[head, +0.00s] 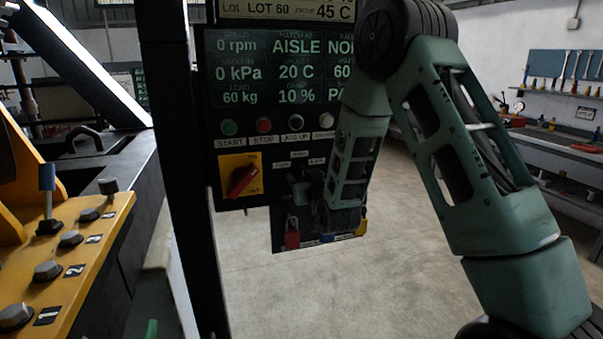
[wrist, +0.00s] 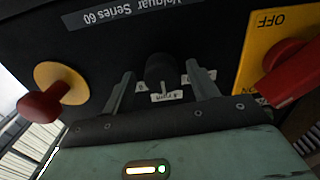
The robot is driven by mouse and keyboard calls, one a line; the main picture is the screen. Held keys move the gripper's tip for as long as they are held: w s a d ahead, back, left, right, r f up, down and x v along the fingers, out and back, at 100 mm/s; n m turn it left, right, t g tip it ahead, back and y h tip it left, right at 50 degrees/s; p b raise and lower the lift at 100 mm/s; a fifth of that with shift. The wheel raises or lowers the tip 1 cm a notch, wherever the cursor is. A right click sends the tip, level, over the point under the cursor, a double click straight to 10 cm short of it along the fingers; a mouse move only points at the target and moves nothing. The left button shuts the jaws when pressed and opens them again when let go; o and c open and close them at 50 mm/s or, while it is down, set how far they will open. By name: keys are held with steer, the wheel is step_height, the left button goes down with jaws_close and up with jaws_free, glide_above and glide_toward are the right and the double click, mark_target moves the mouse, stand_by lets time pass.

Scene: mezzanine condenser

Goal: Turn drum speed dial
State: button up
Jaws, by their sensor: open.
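The drum speed dial appears to be the small black knob (wrist: 160,68) on the dark panel in the wrist view, with a small white label below it and more labels to its sides. My gripper (wrist: 160,78) is open. Its two fingers stand on either side of the knob, with a visible gap on each side. How deep the fingertips reach along the knob I cannot tell. In the head view my gripper (head: 304,188) is in front of the lower control panel and hides the dial.
A yellow switch plate (head: 226,165) with a red rotary handle (head: 243,180) sits left of my gripper. A red mushroom button (wrist: 42,104) is on the other side in the wrist view. Padlocks hang below, one red (head: 292,236). The display (head: 280,68) reads 0 rpm.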

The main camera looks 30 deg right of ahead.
steer(key=c, duration=1)
steer(key=shift+f+n+b, duration=0.2)
steer(key=shift+n+b, duration=0.1)
steer(key=shift+b, duration=0.2)
steer(key=shift+s+r+n+b, duration=0.1)
steer(key=shift+n+b, duration=4.35)
steer(key=shift+n, duration=1.05)
steer(key=shift+d, duration=0.1)
